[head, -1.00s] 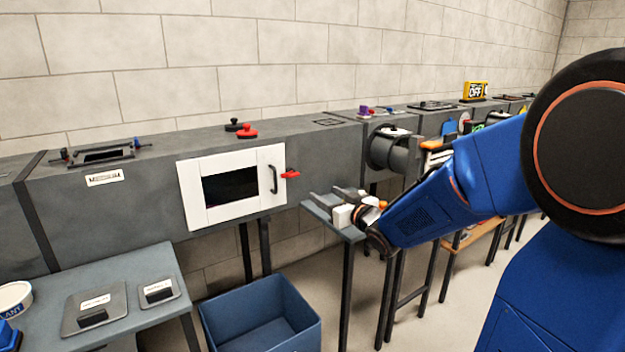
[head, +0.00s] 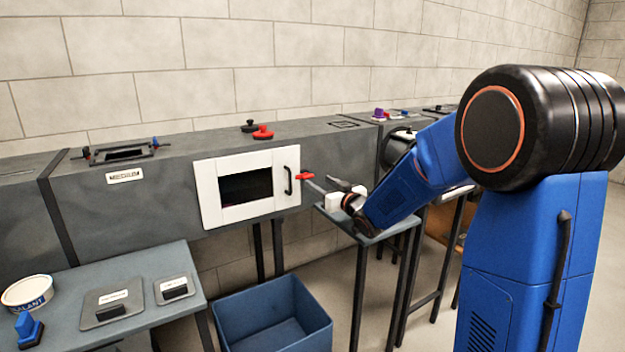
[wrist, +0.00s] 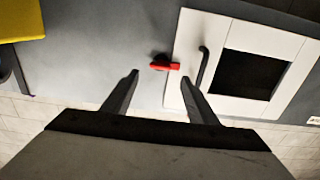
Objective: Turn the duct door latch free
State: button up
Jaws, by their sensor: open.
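The duct door (head: 246,188) is a white panel with a dark window, closed on the front of the grey duct. Its red latch (head: 305,177) sits at the door's right edge, beside a dark handle (head: 288,180). In the wrist view the latch (wrist: 164,65) lies horizontal, beyond and between the fingertips, with the handle (wrist: 201,66) to its right. My gripper (head: 330,184) is open and empty, close to the latch on its right side in the head view. I see a gap between fingers and latch in the wrist view (wrist: 160,82).
A blue bin (head: 273,318) stands on the floor below the door. A grey table (head: 150,262) at left holds plates and a tub (head: 27,291). A small stand (head: 372,236) is below my gripper. Red and black knobs (head: 262,132) sit on the duct top.

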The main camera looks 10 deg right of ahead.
aim_at(309, 176)
jog(key=shift+x, duration=2.95)
jog(key=c, duration=1.1)
